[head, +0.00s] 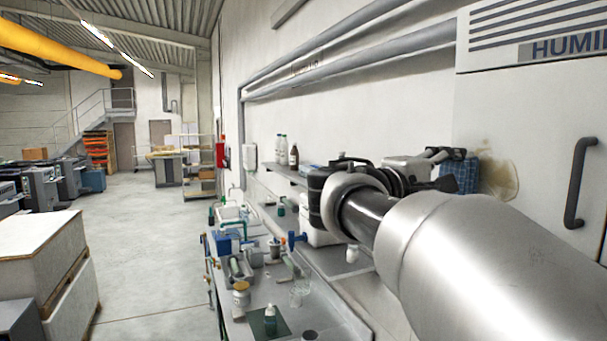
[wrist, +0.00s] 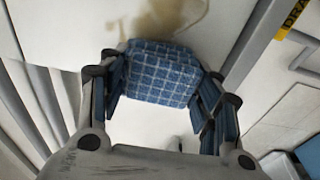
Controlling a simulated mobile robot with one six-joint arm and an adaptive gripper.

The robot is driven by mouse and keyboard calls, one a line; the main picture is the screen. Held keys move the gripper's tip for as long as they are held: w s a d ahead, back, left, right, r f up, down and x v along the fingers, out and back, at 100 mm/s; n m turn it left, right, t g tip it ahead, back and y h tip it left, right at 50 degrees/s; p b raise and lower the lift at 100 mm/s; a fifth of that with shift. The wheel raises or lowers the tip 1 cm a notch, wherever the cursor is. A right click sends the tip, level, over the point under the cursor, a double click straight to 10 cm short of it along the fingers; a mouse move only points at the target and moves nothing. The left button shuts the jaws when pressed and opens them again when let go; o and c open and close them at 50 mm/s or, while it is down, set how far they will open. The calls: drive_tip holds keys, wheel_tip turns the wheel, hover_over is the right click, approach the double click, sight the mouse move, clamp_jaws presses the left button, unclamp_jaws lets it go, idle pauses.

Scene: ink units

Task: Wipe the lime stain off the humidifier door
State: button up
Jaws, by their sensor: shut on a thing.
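The white humidifier door (head: 540,120) stands at the right in the head view, with a dark handle (head: 579,183) and "HUMI" lettering above. A brownish lime stain (head: 499,175) marks its left part; the stain also shows at the top of the wrist view (wrist: 172,18). My gripper (wrist: 158,85) is shut on a blue checked cloth (wrist: 160,72), held between both fingers. In the head view the cloth (head: 461,172) is just left of the stain, partly behind my gripper. I cannot tell whether the cloth touches the door.
A bench (head: 335,315) with bottles, jars and fittings runs below and left of my arm. A shelf (head: 290,175) with bottles is on the wall behind. Pipes (wrist: 258,50) run beside the door in the wrist view. The floor (head: 150,240) at left is open.

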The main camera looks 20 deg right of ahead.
drive_tip(key=shift+d, duration=0.35)
